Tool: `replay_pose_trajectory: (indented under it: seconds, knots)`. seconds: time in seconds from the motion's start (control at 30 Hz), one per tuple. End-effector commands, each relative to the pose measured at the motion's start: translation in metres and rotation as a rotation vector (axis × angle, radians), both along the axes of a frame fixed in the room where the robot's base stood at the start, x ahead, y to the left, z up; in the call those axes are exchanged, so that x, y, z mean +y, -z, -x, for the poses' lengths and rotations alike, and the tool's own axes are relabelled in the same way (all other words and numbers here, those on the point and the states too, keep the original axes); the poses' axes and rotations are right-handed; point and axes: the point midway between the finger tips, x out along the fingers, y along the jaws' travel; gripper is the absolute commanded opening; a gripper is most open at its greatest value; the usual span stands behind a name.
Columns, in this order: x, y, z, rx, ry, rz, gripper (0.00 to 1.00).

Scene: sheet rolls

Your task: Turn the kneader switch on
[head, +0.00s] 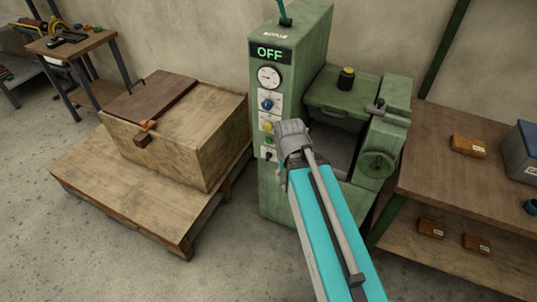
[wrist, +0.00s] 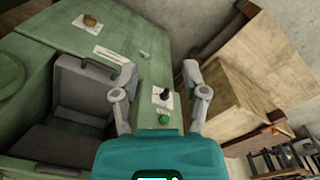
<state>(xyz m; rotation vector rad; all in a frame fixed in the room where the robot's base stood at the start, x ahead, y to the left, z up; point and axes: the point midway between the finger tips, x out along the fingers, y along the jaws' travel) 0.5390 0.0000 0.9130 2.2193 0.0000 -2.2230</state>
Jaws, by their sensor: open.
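The green kneader (head: 290,60) has a tall panel whose display (head: 269,53) reads OFF. Down the panel are a gauge, a blue knob, a yellow button, a green button and, lowest, a small black switch (head: 268,155) on a white plate. My gripper (head: 287,160) is in front of the lower panel, just right of the switch in the head view. In the wrist view the open, empty gripper (wrist: 157,75) has its fingers on either side of the black switch (wrist: 164,95) and green button (wrist: 163,118). Contact with the switch cannot be told.
A wooden box (head: 175,135) on a low wooden platform (head: 120,190) stands left of the kneader. A wooden shelf table (head: 440,170) with brown blocks and a blue-grey bin (head: 522,150) stands right. The kneader's handwheel (head: 377,164) juts out right of my arm.

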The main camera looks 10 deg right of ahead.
Motion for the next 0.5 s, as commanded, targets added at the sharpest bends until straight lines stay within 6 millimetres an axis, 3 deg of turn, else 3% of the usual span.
replay_pose_trajectory:
  seconds: [0.5]
  knots:
    - [-0.0009,0.0068,-0.0021,-0.007,-0.021,0.016,0.57]
